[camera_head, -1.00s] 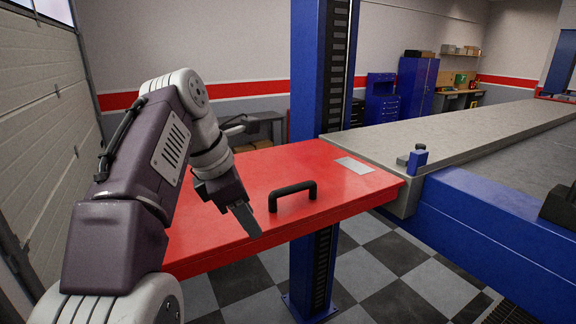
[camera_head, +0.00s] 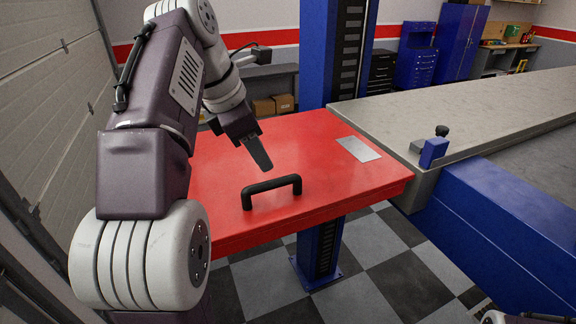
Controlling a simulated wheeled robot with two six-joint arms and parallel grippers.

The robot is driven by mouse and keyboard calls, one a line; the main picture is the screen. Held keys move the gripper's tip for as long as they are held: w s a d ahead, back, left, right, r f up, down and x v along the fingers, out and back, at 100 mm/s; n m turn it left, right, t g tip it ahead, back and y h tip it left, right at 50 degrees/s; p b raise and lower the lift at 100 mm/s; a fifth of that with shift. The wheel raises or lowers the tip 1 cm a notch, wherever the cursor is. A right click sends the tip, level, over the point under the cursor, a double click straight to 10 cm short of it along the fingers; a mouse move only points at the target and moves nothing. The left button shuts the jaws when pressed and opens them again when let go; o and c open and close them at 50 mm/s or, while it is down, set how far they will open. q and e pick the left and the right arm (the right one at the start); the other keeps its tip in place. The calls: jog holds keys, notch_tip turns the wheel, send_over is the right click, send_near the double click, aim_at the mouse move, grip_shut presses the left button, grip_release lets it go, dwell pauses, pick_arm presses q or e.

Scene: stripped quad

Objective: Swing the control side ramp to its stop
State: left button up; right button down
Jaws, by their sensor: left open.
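The red ramp (camera_head: 330,180) lies as a flat panel in the middle of the head view, its far right edge against the grey runway. A black bar handle (camera_head: 272,188) stands on its top near the front edge. My left gripper (camera_head: 259,154) points down over the panel, just behind the handle and apart from it in the picture. It is open and holds nothing; only one finger shows clearly. A pale plate (camera_head: 357,149) is set in the panel's right part. My right gripper is not in view; only a bit of an arm shows at the bottom right corner.
A grey runway (camera_head: 450,112) with a blue beam (camera_head: 495,225) runs off right. A blue block with a black knob (camera_head: 434,150) sits on its corner. A blue post (camera_head: 330,55) stands behind the ramp. Checkered floor (camera_head: 375,265) in front looks clear.

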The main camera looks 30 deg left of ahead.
aim_at(266, 183)
pick_arm(q)
jog(key=x, duration=0.5)
jog(key=s+x, duration=0.1)
jog(key=x, duration=0.2)
jog(key=shift+f+b, duration=0.3)
jog(key=shift+b, duration=0.05)
jog(key=shift+s+a+r, duration=0.1)
jog(key=shift+s+a, duration=0.2)
jog(key=shift+s, duration=0.4)
jog(key=shift+c, duration=0.5)
jog(key=shift+s, duration=0.15)
jog(key=c, duration=0.6)
jog(key=shift+a, duration=0.1)
grip_shut()
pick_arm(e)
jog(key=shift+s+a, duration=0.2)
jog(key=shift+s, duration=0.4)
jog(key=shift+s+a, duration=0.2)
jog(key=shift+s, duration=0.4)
pick_arm(q)
jog(key=shift+r, duration=0.1)
